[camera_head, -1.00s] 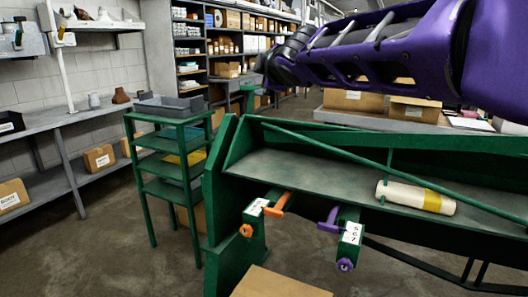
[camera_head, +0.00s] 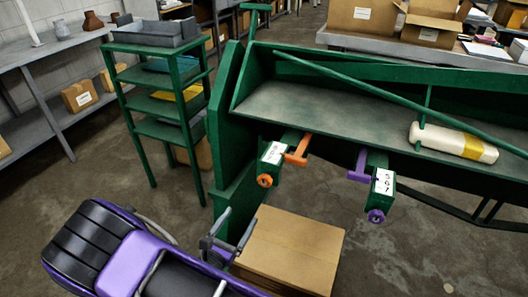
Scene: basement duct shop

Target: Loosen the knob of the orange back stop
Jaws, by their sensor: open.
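The orange back stop (camera_head: 298,152) sticks out from the front of the green machine (camera_head: 330,108), beside a green bracket with a white label (camera_head: 273,153). Its orange round knob (camera_head: 264,181) faces out at the lower end of that bracket. A purple stop (camera_head: 357,166) with a purple knob (camera_head: 376,216) is on a similar bracket to the right. My gripper (camera_head: 226,232) is open and empty, below and left of the orange knob and apart from it. Its fingers are small in the picture.
A cardboard box (camera_head: 290,250) stands on the floor below the brackets, close to my gripper. A green shelf rack (camera_head: 160,112) with a grey tray stands at left. A white roll with a yellow band (camera_head: 453,142) lies on the machine's bed. Floor is free at right.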

